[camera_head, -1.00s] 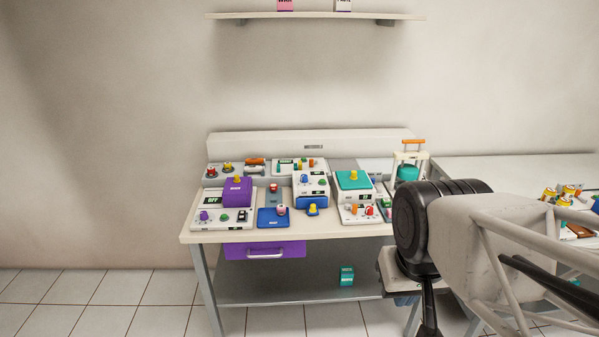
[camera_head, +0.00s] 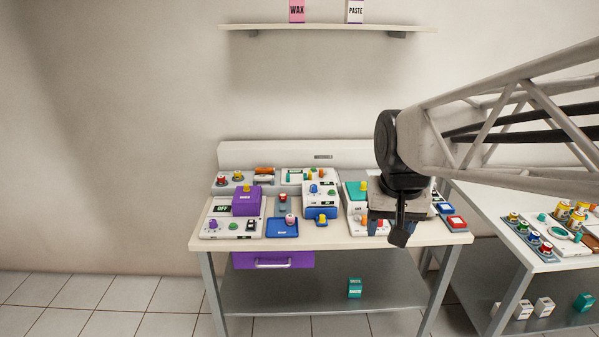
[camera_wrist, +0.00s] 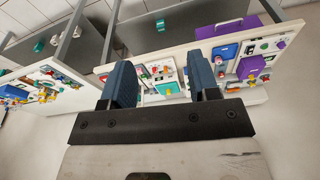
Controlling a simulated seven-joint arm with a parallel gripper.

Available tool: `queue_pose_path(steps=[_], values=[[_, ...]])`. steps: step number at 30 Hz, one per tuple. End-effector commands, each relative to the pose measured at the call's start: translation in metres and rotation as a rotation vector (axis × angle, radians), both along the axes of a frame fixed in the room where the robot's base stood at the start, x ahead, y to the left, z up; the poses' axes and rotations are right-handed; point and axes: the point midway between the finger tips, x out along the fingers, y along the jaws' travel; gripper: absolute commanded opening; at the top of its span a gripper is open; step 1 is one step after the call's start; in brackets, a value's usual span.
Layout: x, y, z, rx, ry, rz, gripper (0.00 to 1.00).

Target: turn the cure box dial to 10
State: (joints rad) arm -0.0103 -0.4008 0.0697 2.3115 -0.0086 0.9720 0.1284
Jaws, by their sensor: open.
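My gripper (camera_head: 400,236) hangs fingers down over the right part of the bench, in front of the teal-lidded device. In the wrist view its two dark blue fingers (camera_wrist: 162,76) are apart with nothing between them. No label reading cure box is legible. Boxes with dials include a white unit (camera_head: 215,222) at left with a purple block, an OFF display and small knobs. A white box (camera_head: 322,188) in the middle has blue and green dials and a blue lower part. A teal-lidded device (camera_head: 355,196) is partly hidden by my gripper. Dial numbers are too small to read.
A blue tray (camera_head: 283,234) holds a small pink-and-white item. A purple drawer (camera_head: 290,261) is under the bench top. A shelf (camera_head: 330,27) above carries WAX and PASTE boxes. A second table (camera_head: 500,215) with jars stands at right. Open air lies above the bench's left half.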

Motion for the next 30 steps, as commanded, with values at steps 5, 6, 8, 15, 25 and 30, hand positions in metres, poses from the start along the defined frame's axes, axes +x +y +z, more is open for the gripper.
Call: queue_pose_path(steps=[5,6,8,15,25,30], values=[[0.046,0.003,0.009,0.006,0.016,-0.028,0.55],[0.056,0.004,0.011,0.008,0.019,-0.034,0.55],[0.070,0.005,0.013,0.010,0.023,-0.043,0.55],[0.131,0.010,0.017,0.017,0.041,-0.082,0.55],[0.214,0.020,0.013,0.026,0.066,-0.135,0.55],[0.257,0.025,0.007,0.030,0.078,-0.163,0.55]])
